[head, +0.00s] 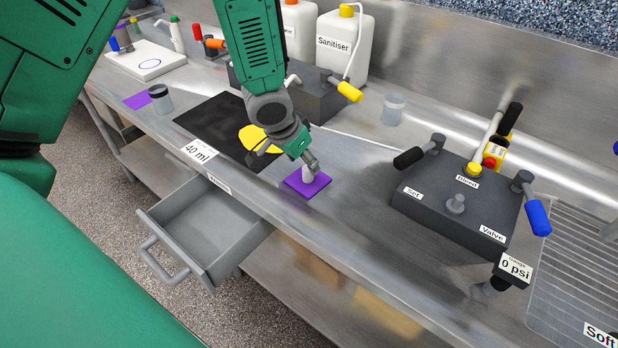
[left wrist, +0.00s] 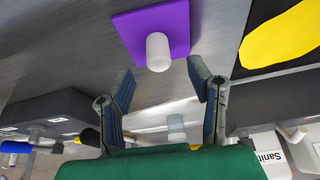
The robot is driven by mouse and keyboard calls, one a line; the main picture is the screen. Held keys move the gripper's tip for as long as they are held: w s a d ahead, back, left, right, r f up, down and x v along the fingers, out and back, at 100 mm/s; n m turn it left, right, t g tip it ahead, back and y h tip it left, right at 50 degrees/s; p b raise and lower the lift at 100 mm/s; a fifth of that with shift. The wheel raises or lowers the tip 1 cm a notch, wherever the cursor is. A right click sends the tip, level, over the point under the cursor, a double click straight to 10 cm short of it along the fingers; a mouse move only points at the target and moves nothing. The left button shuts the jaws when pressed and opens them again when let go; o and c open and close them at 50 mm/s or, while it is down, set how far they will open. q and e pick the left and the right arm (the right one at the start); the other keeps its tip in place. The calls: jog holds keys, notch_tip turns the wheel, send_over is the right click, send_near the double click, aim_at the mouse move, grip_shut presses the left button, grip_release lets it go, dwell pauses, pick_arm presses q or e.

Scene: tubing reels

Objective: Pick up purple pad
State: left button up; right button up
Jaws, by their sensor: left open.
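A purple pad (head: 318,186) with an upright white peg handle lies on the steel bench, right of the black mat. It also shows in the left wrist view (left wrist: 178,22), with its white peg (left wrist: 158,52) pointing toward the camera. My left gripper (head: 308,166) is at the pad's peg in the head view and hides part of it. In the left wrist view the left gripper (left wrist: 162,82) is open and empty, its fingers spread to either side of the peg's line, with the peg just beyond the tips. My right gripper does not show.
A black mat (head: 200,125) with a yellow disc (head: 252,137) lies left of the pad. A dark valve block (head: 455,212) with levers stands to the right. An open drawer (head: 208,228) juts out below the bench edge. Another flat purple piece (head: 136,101) lies far left.

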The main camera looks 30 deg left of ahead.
aim_at(308, 171)
pick_arm(q)
jog(key=x, duration=0.5)
jog(key=shift+s+d+r, duration=0.1)
jog(key=shift+s, duration=0.05)
jog(key=shift+c, duration=1.2)
grip_shut()
